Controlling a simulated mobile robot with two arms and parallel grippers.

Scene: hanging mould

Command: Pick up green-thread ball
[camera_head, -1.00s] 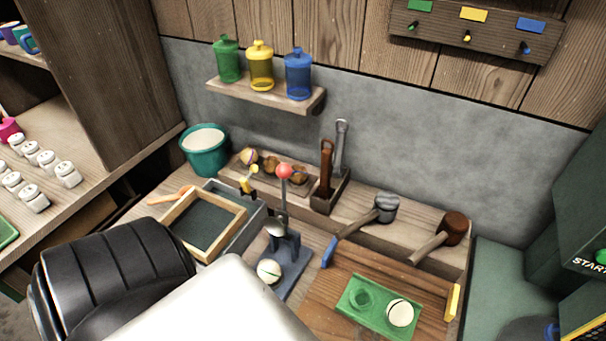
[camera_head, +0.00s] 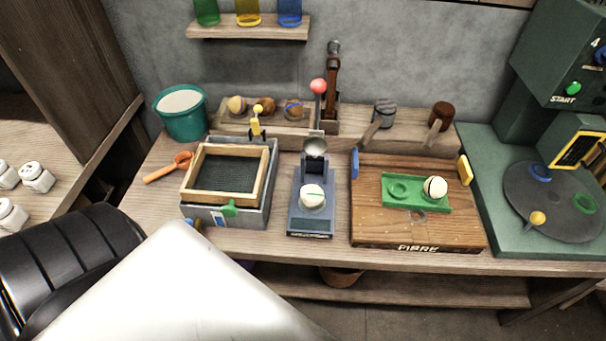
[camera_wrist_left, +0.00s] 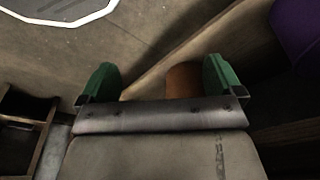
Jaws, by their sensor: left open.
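A pale ball (camera_head: 312,196) with a thin green line across it sits on the small blue-grey press in the middle of the bench in the head view. A second pale ball (camera_head: 435,187) with a dark line sits in the right end of a green holder (camera_head: 402,204). My left gripper (camera_wrist_left: 160,82) is open in the left wrist view, with its two green fingers apart and no ball between them. Its fingertips cannot be made out in the head view, where my arm fills the lower left. My right gripper is not in view.
A framed sieve box (camera_head: 224,205) stands left of the press, a wooden board (camera_head: 470,236) right. A green machine with a round plate (camera_head: 550,205) is at far right. Brown balls (camera_head: 265,106) lie on the back rack.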

